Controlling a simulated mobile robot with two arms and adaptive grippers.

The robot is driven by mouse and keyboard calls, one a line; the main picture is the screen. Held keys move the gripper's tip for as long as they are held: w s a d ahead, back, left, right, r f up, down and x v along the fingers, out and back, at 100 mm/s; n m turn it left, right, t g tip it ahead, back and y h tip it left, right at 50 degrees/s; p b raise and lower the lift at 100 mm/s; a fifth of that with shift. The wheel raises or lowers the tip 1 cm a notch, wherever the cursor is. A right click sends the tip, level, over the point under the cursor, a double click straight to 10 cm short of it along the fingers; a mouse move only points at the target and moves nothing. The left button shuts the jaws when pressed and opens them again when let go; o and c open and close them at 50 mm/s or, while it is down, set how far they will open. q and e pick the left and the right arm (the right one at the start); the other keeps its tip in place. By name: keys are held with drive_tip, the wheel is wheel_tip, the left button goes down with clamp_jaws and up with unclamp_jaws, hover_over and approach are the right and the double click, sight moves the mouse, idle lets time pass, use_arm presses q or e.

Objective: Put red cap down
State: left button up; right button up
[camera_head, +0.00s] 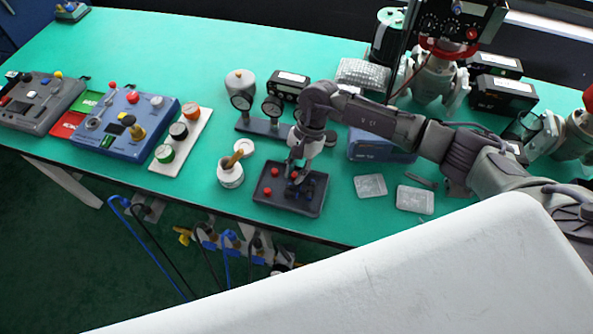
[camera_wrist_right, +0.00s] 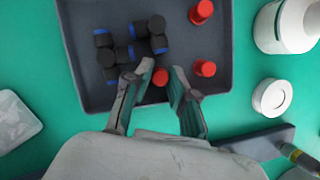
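A dark grey tray (camera_head: 283,206) lies near the table's front edge. In the right wrist view it (camera_wrist_right: 84,60) holds several black parts with blue rings (camera_wrist_right: 108,58) at its left and middle. Two red caps (camera_wrist_right: 202,10) (camera_wrist_right: 204,68) lie in its right half. Another red cap (camera_wrist_right: 159,78) shows between the fingertips of my right gripper (camera_wrist_right: 164,74). The fingers are apart, with a dark gap beside the cap on the right. The cap seems to be at tray level, partly covered by the left finger. My right gripper (camera_head: 298,168) points down over the tray. My left gripper is not in view.
A white pot (camera_head: 230,174) stands left of the tray. Behind are two gauges (camera_head: 257,115) on a stand. Metal plates (camera_head: 414,200) lie to the right. A blue control box (camera_head: 125,122) and a strip with round buttons (camera_head: 180,140) stand further left. Bare table shows between them.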

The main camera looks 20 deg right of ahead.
drive_tip(key=shift+s+f, duration=0.25)
drive_tip(key=shift+f, duration=0.45)
drive_tip(key=shift+d, duration=0.1)
drive_tip(key=shift+r+p, duration=0.6)
drive_tip(key=shift+p, duration=0.15)
drive_tip(key=shift+w+r+p, duration=0.2)
drive_tip(key=shift+r+p, duration=0.1)
drive_tip(key=b+v, duration=0.3)
drive_tip(key=v, duration=0.9)
drive_tip(key=shift+w+b, duration=0.2)
drive_tip(key=shift+b, duration=0.15)
